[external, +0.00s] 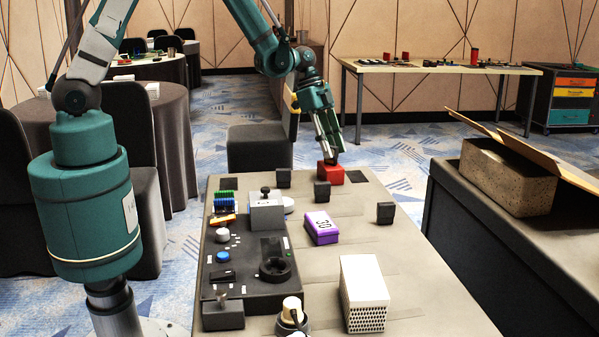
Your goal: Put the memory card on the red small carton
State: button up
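The red small carton (330,175) stands at the far end of the grey table. My gripper (331,156) points down right above it, with its fingertips at or very near the carton's top. A small dark patch (331,161) shows between the fingertips and the carton top. It may be the memory card or the fingertips; I cannot tell which. I cannot make out the memory card for certain anywhere else. The fingers look close together, but whether they hold something is too small to see.
Black cubes (322,190) stand near the carton. A purple box (321,228), a white perforated box (363,293) and a dark control panel (250,266) occupy the nearer grey table (400,255). An open cardboard box (505,178) stands on a side table at right.

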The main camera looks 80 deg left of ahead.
jog(key=shift+r, duration=0.15)
jog(key=p+v, duration=0.2)
jog(key=v, duration=1)
jog(key=shift+d, duration=0.15)
dwell(0.6)
jog(key=shift+r, duration=0.1)
jog(key=s+d+r+n+t+y, duration=0.1)
jog(key=s+d+r+n, duration=0.1)
jog(key=s+d+r, duration=0.35)
jog(key=s+d+r+n+y, duration=0.1)
jog(key=s+d+r+n, duration=0.15)
jog(key=s+r, duration=0.55)
jog(key=s+d+r+n+t, duration=0.1)
jog(key=s+d+r+n, duration=0.1)
jog(key=s, duration=0.6)
jog(key=s+d+r+n+t+y, duration=0.1)
jog(key=s+d+r+n+t, duration=0.1)
jog(key=s, duration=0.6)
jog(key=shift+s+d+r, duration=0.2)
jog(key=shift+d+r, duration=0.4)
jog(key=shift+d, duration=0.55)
